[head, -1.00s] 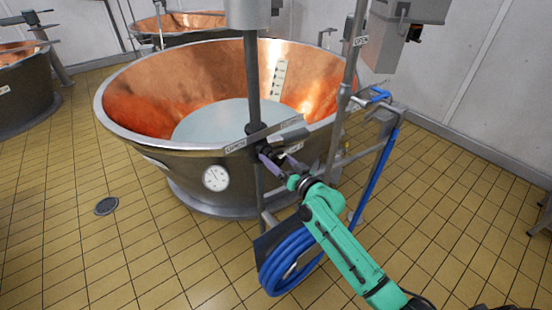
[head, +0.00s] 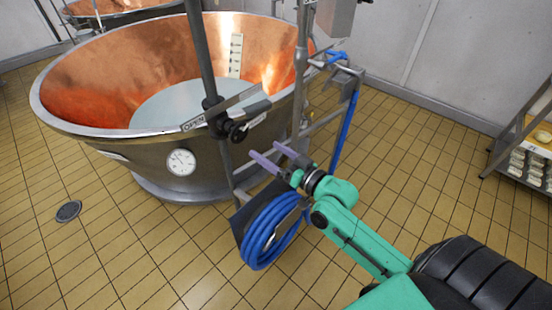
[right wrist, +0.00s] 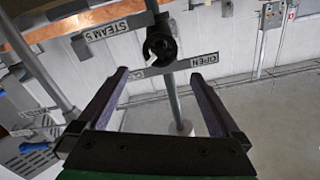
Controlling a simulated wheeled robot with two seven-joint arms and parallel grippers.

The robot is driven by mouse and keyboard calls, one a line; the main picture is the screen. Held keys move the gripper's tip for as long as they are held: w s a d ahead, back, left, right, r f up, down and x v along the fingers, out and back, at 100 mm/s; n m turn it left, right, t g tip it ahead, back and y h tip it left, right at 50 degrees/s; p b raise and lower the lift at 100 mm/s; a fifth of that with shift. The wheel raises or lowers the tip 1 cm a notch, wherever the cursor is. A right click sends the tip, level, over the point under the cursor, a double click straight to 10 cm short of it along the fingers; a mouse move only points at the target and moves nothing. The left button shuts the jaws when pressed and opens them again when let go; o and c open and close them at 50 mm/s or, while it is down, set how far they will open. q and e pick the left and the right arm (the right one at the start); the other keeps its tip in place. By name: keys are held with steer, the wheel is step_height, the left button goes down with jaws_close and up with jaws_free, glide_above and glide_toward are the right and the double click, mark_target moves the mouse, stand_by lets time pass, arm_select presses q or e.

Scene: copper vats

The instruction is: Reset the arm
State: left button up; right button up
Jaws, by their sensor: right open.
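My right arm is green and comes in from the lower right in the head view. Its gripper (head: 265,149) has two purple fingers, spread apart with nothing between them. They point at the black valve knob (head: 237,131) on the pipe in front of the copper vat (head: 85,95), and stand a little short of it to the right. My left gripper is not in view.
A coiled blue hose (head: 262,240) hangs on a metal stand just below my right gripper. A rack with pale rounds (head: 533,165) stands at the right edge.

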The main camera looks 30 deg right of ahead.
steer(key=shift+v, duration=1.05)
steer(key=shift+f, duration=0.1)
steer(key=s+d+f+g+h, duration=0.2)
steer(key=s+d+f, duration=0.1)
steer(key=f, duration=0.9)
steer(key=s+d+f+g+h, duration=0.2)
steer(key=s+d+f+g, duration=0.15)
steer(key=f, duration=0.75)
steer(key=s+d+f+g+h, duration=0.2)
steer(key=s+d+f, duration=0.1)
steer(key=f, duration=0.9)
steer(key=s+a+f+g, duration=0.1)
steer(key=s+f+g, duration=0.1)
steer(key=s+f, duration=0.3)
steer(key=s+a+f+n+g, duration=0.1)
steer(key=s+f, duration=0.5)
steer(key=s, duration=0.7)
steer(key=s+a+f+n+g, duration=0.1)
steer(key=s+a+f+g, duration=0.2)
steer(key=s, duration=0.6)
step_height(320, 180, down, 3)
steer(key=shift+r+g+h, duration=0.1)
steer(key=shift+g+h, duration=0.3)
steer(key=shift+g, duration=0.65)
